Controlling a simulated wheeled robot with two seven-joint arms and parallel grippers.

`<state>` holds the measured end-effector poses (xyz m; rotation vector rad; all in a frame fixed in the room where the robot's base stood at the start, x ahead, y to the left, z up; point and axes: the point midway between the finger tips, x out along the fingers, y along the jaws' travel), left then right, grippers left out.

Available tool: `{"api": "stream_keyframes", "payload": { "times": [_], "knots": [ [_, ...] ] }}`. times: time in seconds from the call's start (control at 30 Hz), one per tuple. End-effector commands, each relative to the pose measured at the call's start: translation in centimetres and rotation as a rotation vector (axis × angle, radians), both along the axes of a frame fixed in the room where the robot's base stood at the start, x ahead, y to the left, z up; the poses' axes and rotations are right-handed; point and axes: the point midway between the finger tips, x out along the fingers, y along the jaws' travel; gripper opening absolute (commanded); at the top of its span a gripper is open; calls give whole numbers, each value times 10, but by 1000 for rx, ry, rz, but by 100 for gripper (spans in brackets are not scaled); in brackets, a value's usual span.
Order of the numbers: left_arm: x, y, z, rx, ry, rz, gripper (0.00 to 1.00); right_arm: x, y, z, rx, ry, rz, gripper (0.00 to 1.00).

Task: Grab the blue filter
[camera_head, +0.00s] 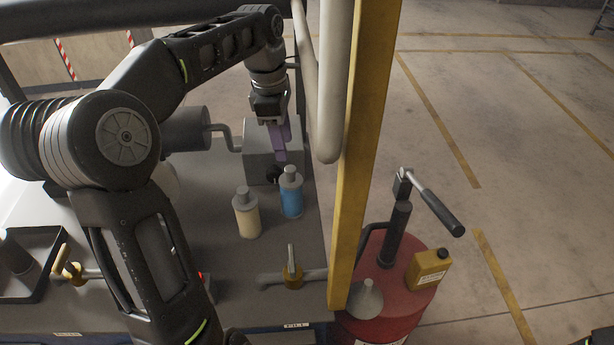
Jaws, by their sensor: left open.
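The blue filter (291,197) stands upright on the grey bench, a blue cylinder with a grey cap and neck. A cream filter (247,216) of the same shape stands just left of it and nearer. My left gripper (279,157) reaches down from the top, behind and slightly left of the blue filter's cap. Its purple fingers are open, though the gap between them is hard to see. I cannot tell whether a finger touches the cap. My right gripper does not show.
A grey box-shaped machine (259,166) stands right behind the filters. A yellow post (362,150) and a thick pale pipe (330,90) rise to the right. A valve with a yellow fitting (292,273) is in front. A red drum (385,300) with a pump stands beyond the bench's right edge.

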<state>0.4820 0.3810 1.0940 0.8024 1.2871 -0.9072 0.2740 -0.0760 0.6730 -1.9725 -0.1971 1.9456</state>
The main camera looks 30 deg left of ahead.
Motion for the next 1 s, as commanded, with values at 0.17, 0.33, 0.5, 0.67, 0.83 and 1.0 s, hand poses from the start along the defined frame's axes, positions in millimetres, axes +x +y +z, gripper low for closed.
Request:
{"api": "stream_keyframes", "payload": {
  "times": [0.17,0.33,0.5,0.67,0.83,1.0],
  "knots": [
    [0,0,0,0,0,0,46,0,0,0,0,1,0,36],
    [0,0,-1,0,0,0,46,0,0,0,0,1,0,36],
    [0,-2,-17,0,3,-1,46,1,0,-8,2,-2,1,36],
    [1,-3,-27,0,0,-1,46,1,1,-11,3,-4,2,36],
    [1,-3,-26,0,0,-1,46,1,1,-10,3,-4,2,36],
    [1,-4,-30,-1,2,0,46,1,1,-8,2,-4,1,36]
  ]
}}
